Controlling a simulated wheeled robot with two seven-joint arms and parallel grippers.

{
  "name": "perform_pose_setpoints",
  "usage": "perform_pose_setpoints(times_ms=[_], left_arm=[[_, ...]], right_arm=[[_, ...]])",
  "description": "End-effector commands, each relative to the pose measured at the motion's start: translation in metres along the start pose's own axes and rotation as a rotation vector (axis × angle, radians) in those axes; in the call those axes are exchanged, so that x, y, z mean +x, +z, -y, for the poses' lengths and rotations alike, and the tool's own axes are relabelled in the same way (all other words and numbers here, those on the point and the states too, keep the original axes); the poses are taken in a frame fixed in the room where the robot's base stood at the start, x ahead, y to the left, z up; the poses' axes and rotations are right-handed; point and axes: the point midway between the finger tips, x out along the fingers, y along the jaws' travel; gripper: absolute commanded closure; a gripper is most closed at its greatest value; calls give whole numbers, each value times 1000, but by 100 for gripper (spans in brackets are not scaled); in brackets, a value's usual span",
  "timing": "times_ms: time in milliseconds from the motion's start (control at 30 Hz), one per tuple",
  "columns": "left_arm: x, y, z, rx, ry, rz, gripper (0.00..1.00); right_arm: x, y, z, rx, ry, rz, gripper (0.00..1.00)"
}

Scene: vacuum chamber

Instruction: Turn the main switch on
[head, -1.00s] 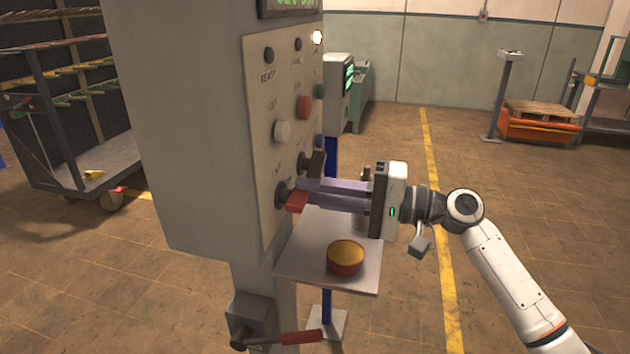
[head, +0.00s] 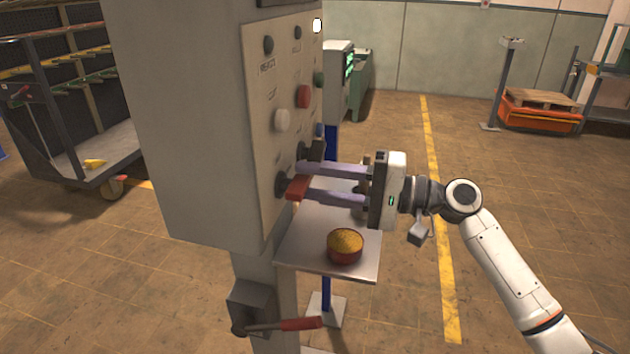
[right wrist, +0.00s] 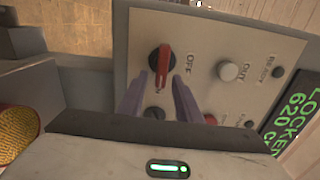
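The main switch, a black round knob with a red handle (head: 298,187), sits low on the cabinet's control panel (head: 262,120). In the right wrist view its red handle (right wrist: 163,62) points down the picture, with the word OFF to its right. My right gripper (head: 302,182) faces the panel from the right in the head view. Its two fingers are apart, with the handle between their tips. In the right wrist view a gap shows on both sides of the handle between the fingertips (right wrist: 159,75). My left gripper is in neither view.
Other buttons share the panel, including a white one (head: 282,120) and a red one (head: 303,96). A shelf (head: 300,255) with a red bowl of yellow grains (head: 345,246) juts out below my gripper. A red-handled lever (head: 300,324) sticks out lower down. A display (right wrist: 293,115) shows LOCKED.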

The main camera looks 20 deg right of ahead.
Motion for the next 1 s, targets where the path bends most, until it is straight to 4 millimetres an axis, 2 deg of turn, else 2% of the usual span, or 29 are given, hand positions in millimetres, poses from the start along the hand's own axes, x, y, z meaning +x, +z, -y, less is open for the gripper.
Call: perform_pose_setpoints(times_ms=[133,233,500,700,1000], left_arm=[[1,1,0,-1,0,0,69],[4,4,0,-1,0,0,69],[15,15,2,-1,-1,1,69],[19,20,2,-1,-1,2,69],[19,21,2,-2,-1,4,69]], right_arm=[[-3,0,-1,-1,1,0,69],[-13,0,-3,-1,2,-2,69],[-65,0,-4,0,3,-2,69],[-94,0,-2,0,1,-2,69],[-104,0,0,0,0,0,69]])
